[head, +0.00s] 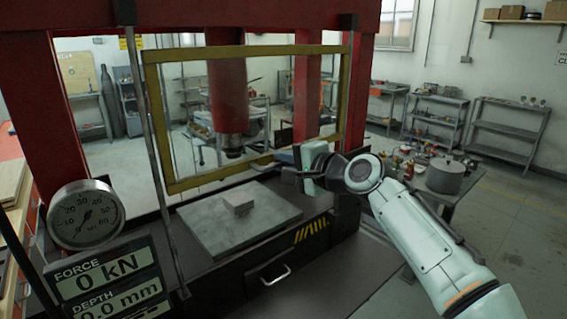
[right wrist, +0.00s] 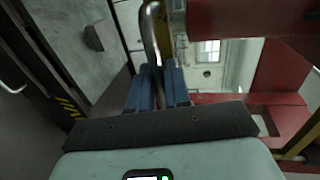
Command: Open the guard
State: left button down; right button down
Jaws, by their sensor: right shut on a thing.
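The guard is a clear panel in a yellow frame (head: 255,168), hung between two upright rods in front of the red press. Its lower edge stands above the press bed, with a gap below it. My right gripper (head: 287,160) is at the lower right part of the guard. In the right wrist view, the blue fingers of this gripper (right wrist: 158,88) are shut on a bent grey metal handle (right wrist: 151,32). In the head view the gripper hides most of the handle. My left gripper is not in view.
Under the guard, a small grey block (head: 238,203) rests on a square metal plate (head: 215,235). The red ram (head: 228,95) hangs above it. A dial gauge (head: 86,214) and a force display (head: 105,275) stand at left. A table with a pot (head: 445,177) is at right.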

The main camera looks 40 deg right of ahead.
jog(key=shift+f, duration=0.1)
jog(key=c, duration=1.3)
grip_release()
